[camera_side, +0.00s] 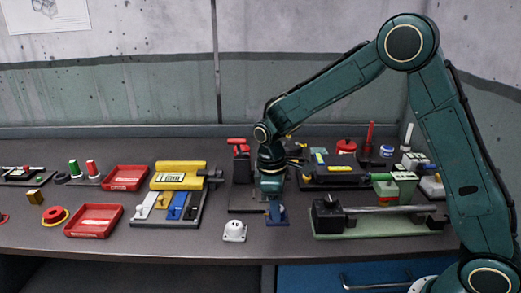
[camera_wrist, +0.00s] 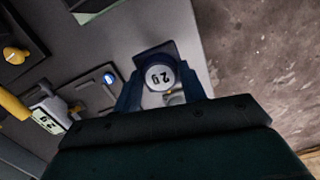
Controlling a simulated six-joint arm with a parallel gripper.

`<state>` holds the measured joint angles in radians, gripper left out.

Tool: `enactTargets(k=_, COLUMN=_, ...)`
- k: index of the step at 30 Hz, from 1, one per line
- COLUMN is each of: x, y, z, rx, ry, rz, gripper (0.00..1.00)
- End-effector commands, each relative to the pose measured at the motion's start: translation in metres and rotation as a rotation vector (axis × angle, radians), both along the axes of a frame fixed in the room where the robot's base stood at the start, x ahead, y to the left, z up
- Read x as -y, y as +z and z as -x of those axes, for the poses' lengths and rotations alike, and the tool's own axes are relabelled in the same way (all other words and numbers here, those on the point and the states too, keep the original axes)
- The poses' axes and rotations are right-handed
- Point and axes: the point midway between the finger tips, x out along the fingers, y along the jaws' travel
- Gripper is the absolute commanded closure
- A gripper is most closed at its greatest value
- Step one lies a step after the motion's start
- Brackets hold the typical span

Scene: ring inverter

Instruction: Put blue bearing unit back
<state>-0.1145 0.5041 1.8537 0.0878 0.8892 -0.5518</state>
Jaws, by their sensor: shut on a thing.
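The blue bearing unit (camera_side: 277,216) is upright at the table's front, right of the white bearing unit (camera_side: 235,231). My gripper (camera_side: 272,202) points down and is shut on the blue unit from above. In the wrist view the unit (camera_wrist: 158,76) sits between my two fingers (camera_wrist: 160,92), showing a round pale face with dark marks and a dark blue base plate. I cannot tell whether its base touches the table. My wrist and fingers hide its upper part in the side view.
A fixture with white, yellow, blue and dark plates (camera_side: 164,201) and a yellow block (camera_side: 180,176) stands to the left. Red trays (camera_side: 94,220) lie further left. A green-based rod fixture (camera_side: 375,224) is close on the right. The table's front edge is near.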

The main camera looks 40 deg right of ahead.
Motion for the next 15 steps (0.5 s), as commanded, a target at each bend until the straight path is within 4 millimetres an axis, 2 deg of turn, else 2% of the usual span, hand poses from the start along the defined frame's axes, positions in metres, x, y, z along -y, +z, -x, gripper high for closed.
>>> enactTargets(k=3, x=0.0, y=-0.01, z=-0.001, rx=0.001, ry=0.0, rz=0.0, gripper=1.0)
enactTargets(k=11, x=0.0, y=-0.014, z=-0.001, rx=0.002, ry=0.0, rz=0.0, gripper=1.0)
enactTargets(k=15, x=0.0, y=-0.022, z=0.0, rx=0.0, ry=0.0, rz=0.0, gripper=1.0)
